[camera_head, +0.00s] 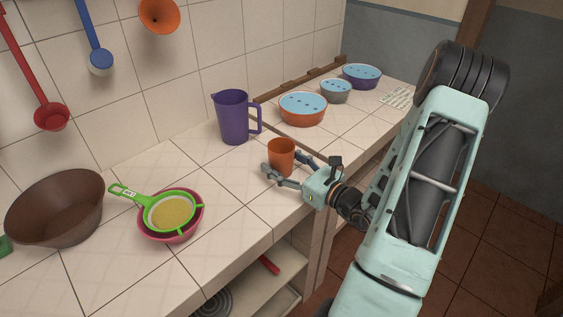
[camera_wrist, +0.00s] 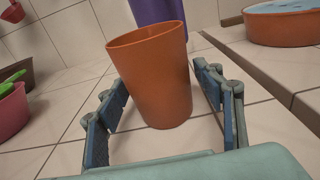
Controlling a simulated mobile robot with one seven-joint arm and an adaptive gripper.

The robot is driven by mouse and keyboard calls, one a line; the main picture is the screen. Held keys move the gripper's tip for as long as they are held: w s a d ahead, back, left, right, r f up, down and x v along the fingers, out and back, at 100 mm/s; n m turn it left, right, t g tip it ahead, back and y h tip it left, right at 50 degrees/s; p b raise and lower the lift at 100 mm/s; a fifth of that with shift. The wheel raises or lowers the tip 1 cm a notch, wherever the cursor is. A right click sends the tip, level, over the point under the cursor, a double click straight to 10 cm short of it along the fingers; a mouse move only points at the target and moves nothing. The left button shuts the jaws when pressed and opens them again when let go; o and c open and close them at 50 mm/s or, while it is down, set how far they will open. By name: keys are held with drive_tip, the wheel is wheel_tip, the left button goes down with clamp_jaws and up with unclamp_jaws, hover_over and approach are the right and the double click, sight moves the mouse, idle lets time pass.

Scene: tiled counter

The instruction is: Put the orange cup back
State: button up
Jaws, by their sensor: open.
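The orange cup (camera_head: 281,155) is upright on the tiled counter near its front edge. My gripper (camera_head: 287,170) is open, with one finger on either side of the cup. In the wrist view the cup (camera_wrist: 155,78) stands between the two blue-padded fingers (camera_wrist: 160,105), with a gap visible on each side. The cup looks slightly tilted in that view, and its base appears to be on or very near the tiles.
A purple pitcher (camera_head: 232,117) stands just behind the cup. An orange bowl (camera_head: 302,109) with a blue top sits to the right, beyond a wooden strip. A green strainer (camera_head: 170,212) in a pink bowl (camera_head: 185,236) and a brown bowl (camera_head: 56,210) are left.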

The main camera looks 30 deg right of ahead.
drive_tip(key=shift+s+d+r, duration=0.1)
drive_tip(key=shift+s+r, duration=0.1)
drive_tip(key=v, duration=1.1)
drive_tip(key=shift+s, duration=0.3)
